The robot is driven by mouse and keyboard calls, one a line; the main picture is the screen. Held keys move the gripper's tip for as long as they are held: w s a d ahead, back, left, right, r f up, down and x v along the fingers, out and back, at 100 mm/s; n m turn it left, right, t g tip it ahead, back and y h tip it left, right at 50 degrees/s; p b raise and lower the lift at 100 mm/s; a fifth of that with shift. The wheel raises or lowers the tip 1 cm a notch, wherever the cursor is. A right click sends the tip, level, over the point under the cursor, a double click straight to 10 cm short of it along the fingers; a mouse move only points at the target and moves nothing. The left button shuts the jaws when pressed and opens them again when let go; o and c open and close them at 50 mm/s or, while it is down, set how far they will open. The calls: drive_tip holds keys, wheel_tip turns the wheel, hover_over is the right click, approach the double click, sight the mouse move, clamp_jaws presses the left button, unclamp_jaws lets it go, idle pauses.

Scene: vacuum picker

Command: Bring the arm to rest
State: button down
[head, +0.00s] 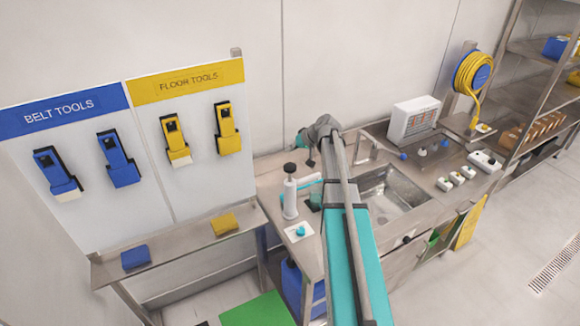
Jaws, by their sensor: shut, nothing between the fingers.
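My arm (345,185) reaches forward from the bottom of the head view, over the left part of the steel counter (280,182). Its far end bends at grey and teal joints near the wall. My gripper (311,161) seems to be the small dark end hanging below those joints, above the counter and behind the white pump bottle (290,195). It is small and its fingers are hard to make out. It appears shut and holds nothing visible. My arm hides part of the counter beside the sink (398,185).
A tool board (90,165) with blue and yellow tools stands left, above a shelf with a blue block (135,257) and a yellow block (224,223). A white slotted box (412,120), yellow hose reel (472,72) and steel rack (515,48) stand right. The right floor is clear.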

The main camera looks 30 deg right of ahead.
idle(0.5)
drive_tip(key=s+a+f+n+g+h+b, duration=0.1)
drive_tip(key=s+a+f+g+h+b, duration=0.4)
drive_tip(key=s+a+f+b, duration=1)
drive_tip(key=s+a+f+g, duration=0.2)
drive_tip(key=s+a+f, duration=0.4)
drive_tip(key=s+a, duration=0.3)
drive_tip(key=shift+s+a+f+h+b, duration=0.2)
drive_tip(key=shift+s+h+b, duration=0.15)
drive_tip(key=shift+s, duration=0.4)
